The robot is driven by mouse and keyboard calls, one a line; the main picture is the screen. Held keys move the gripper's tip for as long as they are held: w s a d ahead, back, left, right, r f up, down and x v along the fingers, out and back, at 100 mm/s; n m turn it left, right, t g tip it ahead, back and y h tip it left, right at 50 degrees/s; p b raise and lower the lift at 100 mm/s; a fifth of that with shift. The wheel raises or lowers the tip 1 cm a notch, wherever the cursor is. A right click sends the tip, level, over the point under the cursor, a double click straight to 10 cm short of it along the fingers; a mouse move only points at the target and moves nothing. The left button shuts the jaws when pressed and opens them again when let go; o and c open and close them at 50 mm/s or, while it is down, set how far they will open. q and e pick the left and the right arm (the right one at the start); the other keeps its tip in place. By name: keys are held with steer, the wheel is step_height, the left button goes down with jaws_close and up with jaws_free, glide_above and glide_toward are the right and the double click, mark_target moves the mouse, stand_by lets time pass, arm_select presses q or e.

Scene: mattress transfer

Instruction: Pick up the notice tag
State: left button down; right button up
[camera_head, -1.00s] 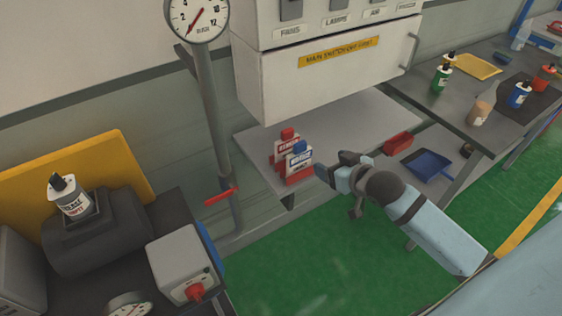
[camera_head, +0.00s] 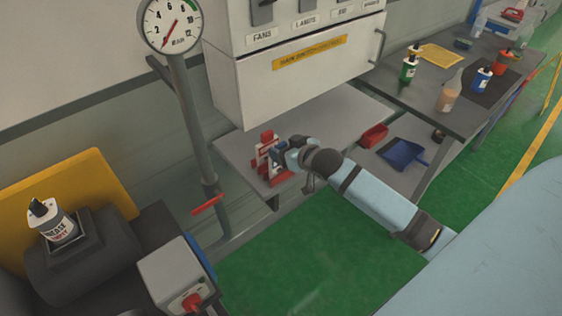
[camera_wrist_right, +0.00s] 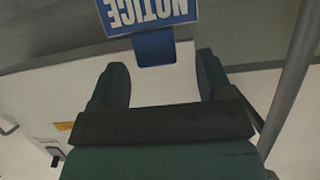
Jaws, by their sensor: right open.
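The notice tag (camera_wrist_right: 154,46) shows upside down at the top of the right wrist view, a white and blue plate with "NOTICE" lettering and a blue tab. My right gripper (camera_wrist_right: 160,72) is open, with one finger on each side of the tab's line. The tab lies just beyond the fingertips, and no contact is visible. In the head view my right gripper (camera_head: 283,149) is at the small red holder on the shelf and largely covers the notice tag. A red tag (camera_head: 266,140) stands beside it. My left gripper is not in view.
The shelf (camera_head: 335,120) is under a white switch cabinet (camera_head: 300,75). A red tray (camera_head: 374,136) and a blue dustpan (camera_head: 403,152) lie to the right. A grey post (camera_head: 190,120) with a gauge stands left. Bottles stand on the right-hand table (camera_head: 440,75).

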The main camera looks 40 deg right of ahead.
mark_target(282, 145)
steer(key=p+x, duration=0.1)
steer(key=x, duration=0.3)
steer(key=shift+w+d, duration=0.1)
steer(key=shift+w, duration=0.25)
steer(key=shift+s, duration=0.1)
steer(key=shift+c, duration=0.4)
steer(key=c, duration=1.1)
steer(key=shift+c, duration=0.4)
steer(key=shift+r, duration=0.1)
